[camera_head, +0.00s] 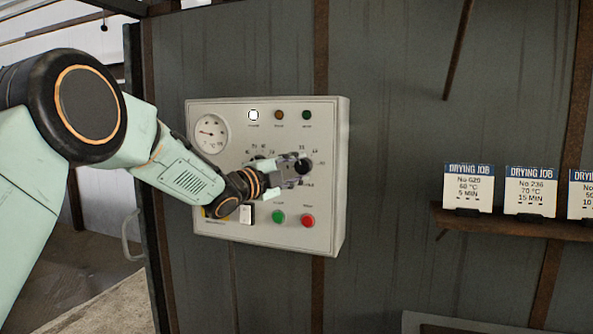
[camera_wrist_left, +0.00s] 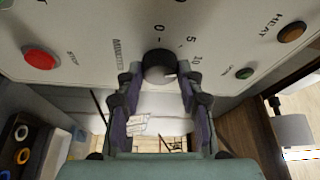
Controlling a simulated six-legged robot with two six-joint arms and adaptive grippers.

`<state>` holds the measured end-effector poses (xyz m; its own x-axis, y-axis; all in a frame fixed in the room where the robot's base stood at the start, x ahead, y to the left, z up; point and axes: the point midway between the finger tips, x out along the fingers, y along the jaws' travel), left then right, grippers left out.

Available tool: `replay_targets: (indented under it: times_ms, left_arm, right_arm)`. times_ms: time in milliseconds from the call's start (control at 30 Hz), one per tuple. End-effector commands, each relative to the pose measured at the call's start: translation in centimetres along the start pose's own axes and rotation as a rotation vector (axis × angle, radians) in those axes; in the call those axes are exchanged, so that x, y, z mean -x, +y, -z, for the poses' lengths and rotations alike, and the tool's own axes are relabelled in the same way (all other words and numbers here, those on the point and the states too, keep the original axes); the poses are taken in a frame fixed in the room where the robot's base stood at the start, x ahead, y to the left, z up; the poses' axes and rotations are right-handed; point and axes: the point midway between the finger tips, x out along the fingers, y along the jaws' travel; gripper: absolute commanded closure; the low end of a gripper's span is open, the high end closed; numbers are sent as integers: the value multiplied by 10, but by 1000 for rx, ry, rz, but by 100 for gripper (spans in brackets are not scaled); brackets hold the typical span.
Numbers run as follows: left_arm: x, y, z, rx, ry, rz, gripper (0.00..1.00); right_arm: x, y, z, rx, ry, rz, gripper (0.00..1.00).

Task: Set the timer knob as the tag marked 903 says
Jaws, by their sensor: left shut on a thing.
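The timer knob (camera_wrist_left: 159,64) is black and round, on the light grey control panel. It also shows in the head view (camera_head: 304,165) as the right knob. In the wrist view its scale reads 0, 5, 10 beside the word MINUTES; I cannot read its setting surely. My left gripper (camera_head: 296,170) is shut on the knob, with one finger on each side in the wrist view (camera_wrist_left: 159,82). Tags reading No 620, 60 °C, 5 MIN (camera_head: 469,188) and No 236, 70 °C, 15 MIN (camera_head: 530,192) stand on the right. A third tag (camera_head: 582,194) is cut off, its number unreadable. My right gripper is out of view.
The panel (camera_head: 325,225) carries a round gauge (camera_head: 211,134), a lit white lamp (camera_head: 253,115), a green button (camera_head: 278,217) and a red STOP button (camera_head: 308,220) below the knob. The tags stand on a rusty shelf (camera_head: 500,222). The wall between panel and shelf is clear.

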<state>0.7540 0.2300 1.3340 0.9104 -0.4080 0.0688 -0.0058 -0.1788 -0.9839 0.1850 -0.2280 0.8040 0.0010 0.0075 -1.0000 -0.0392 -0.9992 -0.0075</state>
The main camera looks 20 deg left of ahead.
Motion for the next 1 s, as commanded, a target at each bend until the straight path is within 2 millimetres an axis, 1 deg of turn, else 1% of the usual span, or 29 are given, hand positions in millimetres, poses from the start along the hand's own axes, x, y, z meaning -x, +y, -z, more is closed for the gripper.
replay_targets:
  times_ms: [200, 400, 933, 967, 1000]
  left_arm:
    - [0, -2, -1, -101, -2, -41, 94]
    - [0, -2, -1, -149, -2, -62, 94]
    - [0, -3, 0, -167, -2, -67, 94]
    - [0, -3, 0, -167, -2, -67, 60]
    - [0, -3, 0, -167, -2, -67, 57]
  right_arm:
    - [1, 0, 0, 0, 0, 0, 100]
    - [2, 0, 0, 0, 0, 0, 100]
    - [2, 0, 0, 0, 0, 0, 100]
    - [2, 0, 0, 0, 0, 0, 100]
    - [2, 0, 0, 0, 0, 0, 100]
